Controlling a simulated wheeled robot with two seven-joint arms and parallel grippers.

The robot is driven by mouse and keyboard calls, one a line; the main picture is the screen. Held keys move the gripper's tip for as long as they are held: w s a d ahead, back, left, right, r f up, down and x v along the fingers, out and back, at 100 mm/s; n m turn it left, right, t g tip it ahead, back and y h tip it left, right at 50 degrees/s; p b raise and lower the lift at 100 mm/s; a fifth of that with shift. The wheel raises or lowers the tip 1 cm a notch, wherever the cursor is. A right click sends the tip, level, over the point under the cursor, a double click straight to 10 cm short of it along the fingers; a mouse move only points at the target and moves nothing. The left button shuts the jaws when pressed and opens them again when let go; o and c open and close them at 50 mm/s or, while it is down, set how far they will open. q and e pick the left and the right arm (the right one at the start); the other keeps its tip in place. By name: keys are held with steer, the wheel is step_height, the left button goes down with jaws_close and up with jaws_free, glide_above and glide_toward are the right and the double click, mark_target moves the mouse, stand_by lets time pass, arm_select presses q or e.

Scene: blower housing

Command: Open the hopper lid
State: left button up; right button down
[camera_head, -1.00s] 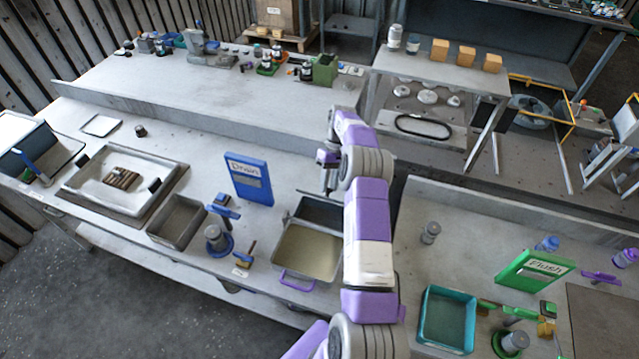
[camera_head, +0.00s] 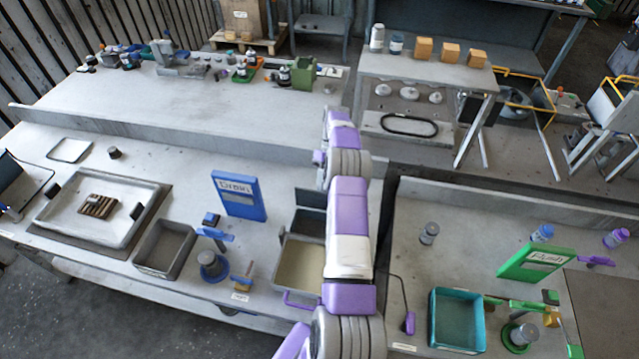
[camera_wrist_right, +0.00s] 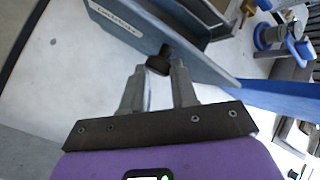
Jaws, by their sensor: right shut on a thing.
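The hopper (camera_head: 300,262) is an open-topped grey bin with a beige inside and a purple handle at its front; my right arm covers its right side. Its dark grey lid panel (camera_head: 308,222) stands raised at the back of the opening. In the right wrist view the lid shows as a grey-blue panel (camera_wrist_right: 135,28) with a white label, tilted, with a dark knob (camera_wrist_right: 158,64) at its edge. My right gripper (camera_wrist_right: 160,78) is shut on this knob. In the head view my right arm hides the gripper. My left gripper is not in view.
A blue sign (camera_head: 240,195) stands left of the hopper. A blue-based stand (camera_head: 210,265) and a grey bin (camera_head: 165,250) are further left. A teal bin (camera_head: 457,320) and a green sign (camera_head: 535,265) are on the right. The bench behind has much clear surface.

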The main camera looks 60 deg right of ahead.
steer(key=shift+s+f, duration=0.45)
steer(key=shift+s, duration=0.1)
steer(key=c, duration=1.3)
jaws_free()
steer(key=o, duration=0.5)
steer(key=shift+s+d, duration=0.1)
steer(key=shift+d, duration=0.05)
steer(key=shift+c, duration=0.2)
step_height(320, 180, up, 10)
steer(key=shift+w+r, duration=0.2)
